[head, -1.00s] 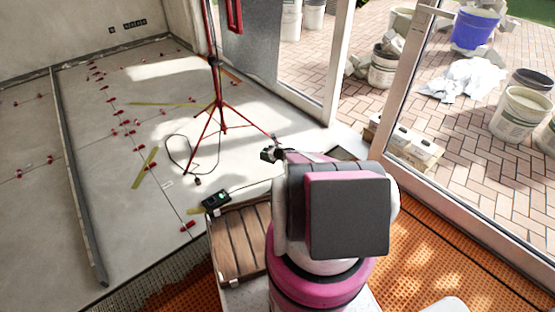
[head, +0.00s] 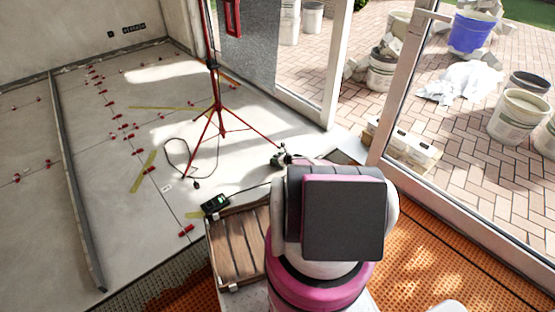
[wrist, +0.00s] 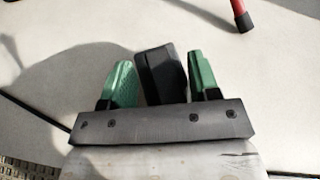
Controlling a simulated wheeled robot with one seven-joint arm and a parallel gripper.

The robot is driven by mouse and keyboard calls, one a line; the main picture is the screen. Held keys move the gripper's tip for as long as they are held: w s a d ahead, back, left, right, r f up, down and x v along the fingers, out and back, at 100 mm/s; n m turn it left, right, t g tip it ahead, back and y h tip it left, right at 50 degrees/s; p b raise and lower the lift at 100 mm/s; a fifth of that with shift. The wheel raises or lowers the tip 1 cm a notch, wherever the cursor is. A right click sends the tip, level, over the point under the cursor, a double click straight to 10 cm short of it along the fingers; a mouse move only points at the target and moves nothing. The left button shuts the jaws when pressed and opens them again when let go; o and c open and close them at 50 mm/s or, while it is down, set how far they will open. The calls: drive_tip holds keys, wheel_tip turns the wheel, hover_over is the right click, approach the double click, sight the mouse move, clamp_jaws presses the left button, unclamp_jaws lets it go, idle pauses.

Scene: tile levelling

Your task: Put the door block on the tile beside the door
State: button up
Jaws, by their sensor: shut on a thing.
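The door block (wrist: 160,78) is a dark, near-black piece between the two green fingers of my gripper (wrist: 162,62) in the wrist view. My gripper is shut on it, over the pale tile (wrist: 60,35). In the head view my gripper (head: 281,157) is small and partly hidden behind my arm, above the tile floor (head: 240,158) near the doorway. The glass door (head: 395,92) with its pale frame stands to the right. I cannot tell how far the block is above the tile.
A red tripod (head: 219,100) stands left of my gripper, with a black cable (head: 170,160) on the floor. Pale blocks (head: 405,142) lie outside the door. Red levelling clips (head: 125,125) dot the tiles.

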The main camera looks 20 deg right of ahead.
drive_tip(key=shift+f, duration=0.25)
drive_tip(key=o, duration=1.5)
drive_tip(key=shift+f, duration=0.1)
